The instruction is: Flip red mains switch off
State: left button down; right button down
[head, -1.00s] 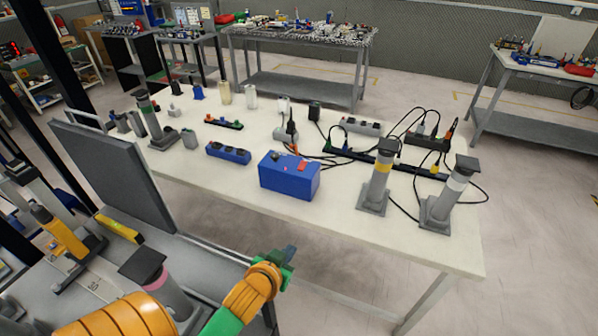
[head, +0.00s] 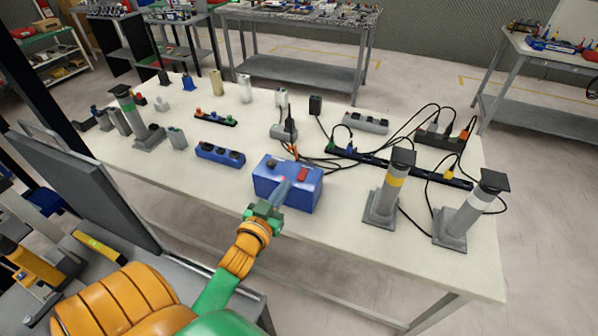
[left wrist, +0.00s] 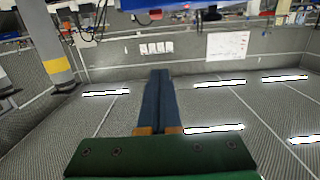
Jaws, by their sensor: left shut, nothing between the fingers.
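The blue box (head: 275,194) stands near the front edge of the white table. On its top are a red switch (head: 302,174) and a dark knob (head: 272,163). My left gripper (head: 284,183) is shut and empty. Its tips overlap the box's upper front in the head view, just left of and below the red switch. I cannot tell whether they touch the box. The shut fingers (left wrist: 160,72) also show in the left wrist view, where I cannot make out the switch. My right gripper is not in view.
Two grey posts, one yellow-banded (head: 390,190) and one white-banded (head: 468,212), stand right of the box. A blue socket block (head: 220,154) lies to its left. A black power strip (head: 400,168) with cables lies behind. A dark grey panel (head: 85,190) stands at left.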

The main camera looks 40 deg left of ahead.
pick_arm(q)
jog(key=b, duration=0.6)
send_over(299, 178)
jog(key=shift+s+f, duration=0.2)
jog(key=shift+f, duration=0.85)
notch_tip(299, 178, down, 3)
jog(key=b, duration=0.2)
jog(key=shift+r+b, duration=0.1)
jog(key=shift+b, duration=0.3)
jog(key=shift+w+f+b, duration=0.2)
jog(key=shift+f+b, duration=0.15)
jog(key=shift+b, duration=0.05)
jog(key=shift+r, duration=0.15)
